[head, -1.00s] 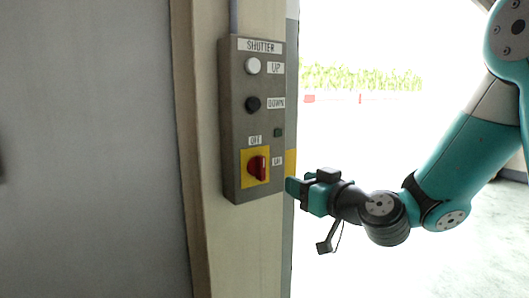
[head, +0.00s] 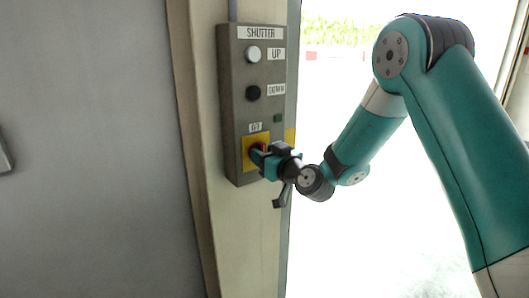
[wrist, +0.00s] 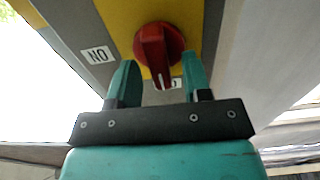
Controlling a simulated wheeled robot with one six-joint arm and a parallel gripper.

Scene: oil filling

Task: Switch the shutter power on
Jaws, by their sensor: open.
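The grey shutter control box (head: 230,110) is on the door post in the head view. Its red rotary switch (wrist: 160,42) sits on a yellow plate (wrist: 115,18) at the lower part of the box. My gripper (wrist: 160,62) is open, with one finger on each side of the switch handle, and small gaps show. The handle points toward the label at the bottom of the wrist view, which it partly hides. The ON label (wrist: 97,55) appears upside down on the left. In the head view my gripper (head: 260,156) covers most of the switch.
Above the switch are a white UP button (head: 253,54), a black DOWN button (head: 253,93) and a small dark green lamp (head: 278,118). A grey wall surface (head: 90,150) fills the left. The bright doorway opening is on the right.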

